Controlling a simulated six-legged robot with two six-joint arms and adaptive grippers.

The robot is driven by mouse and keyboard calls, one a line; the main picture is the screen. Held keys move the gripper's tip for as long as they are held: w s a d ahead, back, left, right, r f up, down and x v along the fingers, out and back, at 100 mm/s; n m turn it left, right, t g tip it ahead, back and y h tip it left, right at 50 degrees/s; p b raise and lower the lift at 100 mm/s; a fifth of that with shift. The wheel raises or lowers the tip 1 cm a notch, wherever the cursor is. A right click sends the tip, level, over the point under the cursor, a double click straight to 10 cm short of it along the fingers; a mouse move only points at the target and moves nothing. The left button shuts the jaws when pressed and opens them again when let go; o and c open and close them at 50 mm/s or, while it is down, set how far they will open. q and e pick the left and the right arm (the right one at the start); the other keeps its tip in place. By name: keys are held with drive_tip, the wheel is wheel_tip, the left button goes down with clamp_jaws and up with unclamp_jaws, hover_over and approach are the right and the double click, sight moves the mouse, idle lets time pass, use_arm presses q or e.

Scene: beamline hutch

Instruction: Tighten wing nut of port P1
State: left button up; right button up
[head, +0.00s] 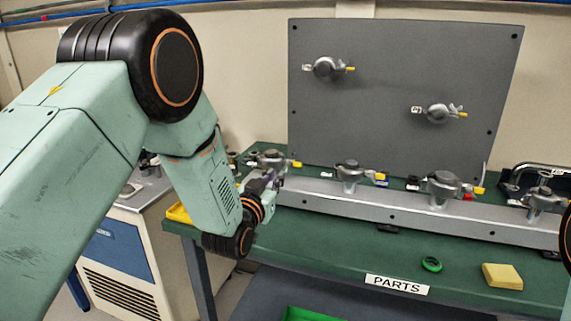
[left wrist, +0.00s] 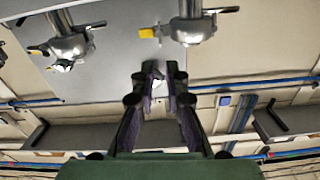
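My left gripper (head: 267,182) is at the left end of the grey rail, just in front of and below the leftmost port (head: 270,160). The gripper partly overlaps that port in the head view. Another port (left wrist: 68,45) is farther left. Port labels are too small to read, so I cannot tell which is P1. My right gripper is out of view.
The rail (head: 400,208) carries several ports on the green bench. A grey panel (head: 390,60) behind has an upper port (head: 327,68) and a lower port (head: 437,112). A green ring (head: 432,264), a yellow block (head: 502,276) and a PARTS label (head: 397,285) are in front.

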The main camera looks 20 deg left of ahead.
use_arm(q)
drive_tip(key=s, duration=1.2)
drive_tip(key=shift+a, duration=0.2)
drive_tip(key=t+b, duration=0.1)
drive_tip(key=b, duration=0.4)
approach(287, 166)
drive_tip(key=w+g, duration=0.1)
drive_tip(key=w, duration=0.7)
drive_tip(key=shift+r+b, duration=0.25)
drive_tip(key=shift+b, duration=0.2)
